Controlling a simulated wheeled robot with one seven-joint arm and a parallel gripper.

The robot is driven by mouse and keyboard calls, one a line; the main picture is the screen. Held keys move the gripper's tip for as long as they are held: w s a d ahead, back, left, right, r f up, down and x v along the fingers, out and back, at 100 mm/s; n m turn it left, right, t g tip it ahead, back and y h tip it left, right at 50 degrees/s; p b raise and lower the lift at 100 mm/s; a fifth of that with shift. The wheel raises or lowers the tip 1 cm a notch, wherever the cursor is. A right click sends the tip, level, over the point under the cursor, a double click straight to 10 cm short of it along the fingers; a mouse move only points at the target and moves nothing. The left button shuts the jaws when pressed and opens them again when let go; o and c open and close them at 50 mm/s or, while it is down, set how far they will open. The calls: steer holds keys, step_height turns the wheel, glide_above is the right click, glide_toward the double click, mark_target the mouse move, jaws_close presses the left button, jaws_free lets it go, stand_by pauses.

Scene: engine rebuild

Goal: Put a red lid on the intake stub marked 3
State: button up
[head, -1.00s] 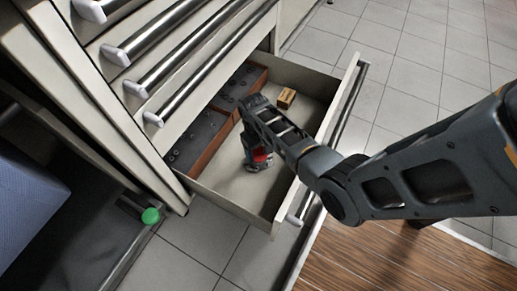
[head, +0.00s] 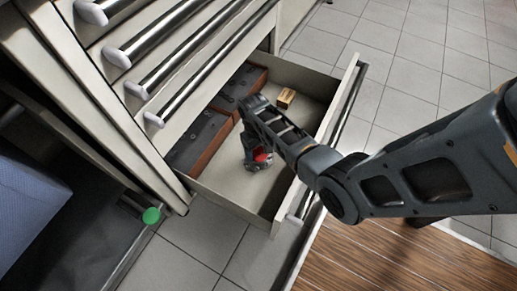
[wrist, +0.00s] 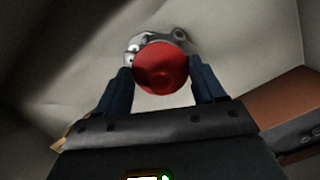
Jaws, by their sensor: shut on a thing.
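A red lid (wrist: 162,68) is between the two fingers of my gripper (wrist: 161,88) in the wrist view, and the gripper is shut on it. In the head view the red lid (head: 261,155) shows at the end of my gripper (head: 256,158), low inside the open drawer. Behind the lid in the wrist view is a grey metal part (wrist: 178,36), mostly hidden by the lid; whether the two touch I cannot tell. No intake stub marked 3 can be made out in either view.
The open drawer (head: 235,188) holds dark-topped, brown-sided boxes (head: 200,140) along its back and a small tan block (head: 286,97). Closed drawers with bar handles (head: 185,72) rise above. Drawer walls surround my gripper. A green round knob (head: 151,215) is at lower left.

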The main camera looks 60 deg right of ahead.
steer(key=shift+f, duration=0.2)
stand_by(0.3)
steer(key=o, duration=1.1)
steer(key=shift+r, duration=0.15)
steer(key=shift+r+p, duration=3.6)
steer(key=shift+p, duration=0.35)
